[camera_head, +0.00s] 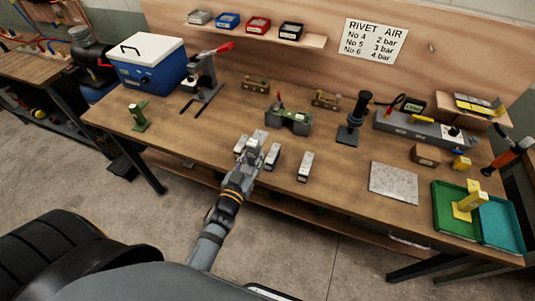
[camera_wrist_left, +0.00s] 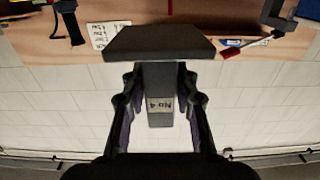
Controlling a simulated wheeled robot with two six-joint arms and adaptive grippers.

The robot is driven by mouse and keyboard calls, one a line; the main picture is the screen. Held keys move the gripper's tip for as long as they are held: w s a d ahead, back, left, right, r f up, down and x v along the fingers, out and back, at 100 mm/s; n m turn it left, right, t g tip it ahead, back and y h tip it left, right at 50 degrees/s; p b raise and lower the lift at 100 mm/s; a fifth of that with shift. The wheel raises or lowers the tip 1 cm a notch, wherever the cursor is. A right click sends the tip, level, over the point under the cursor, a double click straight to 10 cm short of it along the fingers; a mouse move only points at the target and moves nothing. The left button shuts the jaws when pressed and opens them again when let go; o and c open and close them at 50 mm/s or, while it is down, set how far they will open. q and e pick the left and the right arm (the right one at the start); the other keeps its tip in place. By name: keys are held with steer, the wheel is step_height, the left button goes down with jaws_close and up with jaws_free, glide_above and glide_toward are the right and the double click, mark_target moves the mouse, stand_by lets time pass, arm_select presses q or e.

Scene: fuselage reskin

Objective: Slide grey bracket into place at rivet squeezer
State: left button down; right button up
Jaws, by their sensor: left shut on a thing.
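My left gripper (camera_head: 252,148) is over the front middle of the bench. The bracket's wide dark plate (camera_wrist_left: 160,43) extends beyond the fingertips. Two similar grey pieces, one (camera_head: 272,156) close beside the gripper and one (camera_head: 305,166) farther right, stand on the bench. A lever press with a red handle (camera_head: 203,72), possibly the rivet squeezer, stands at the back left, apart from the gripper. My right gripper is not in view.
A blue box (camera_head: 147,65) and a green stand (camera_head: 139,116) are left. A grey plate (camera_head: 394,182) and green tray (camera_head: 445,207) lie right.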

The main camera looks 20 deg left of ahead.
arm_select(q)
steer(key=w+a+f+b, duration=0.1)
steer(key=w+f+b, duration=0.1)
steer(key=w, duration=0.1)
steer(key=w+f+b, duration=0.2)
steer(key=w+f, duration=0.1)
steer(key=w+a+f+b, duration=0.1)
steer(key=w+f+b, duration=0.1)
steer(key=w, duration=0.1)
steer(key=shift+w+a+f, duration=0.15)
steer(key=shift+w+a, duration=0.05)
steer(key=shift+a, duration=0.1)
steer(key=shift+w+a+f+b, duration=0.15)
steer(key=shift+w+f+b, duration=0.1)
steer(key=shift+w+b, duration=0.05)
steer(key=f+b, duration=0.4)
steer(key=shift+w+a+f, duration=0.1)
steer(key=shift+w+f, duration=0.05)
steer(key=shift+w, duration=0.2)
steer(key=shift+r, duration=0.2)
steer(key=shift+f, duration=0.1)
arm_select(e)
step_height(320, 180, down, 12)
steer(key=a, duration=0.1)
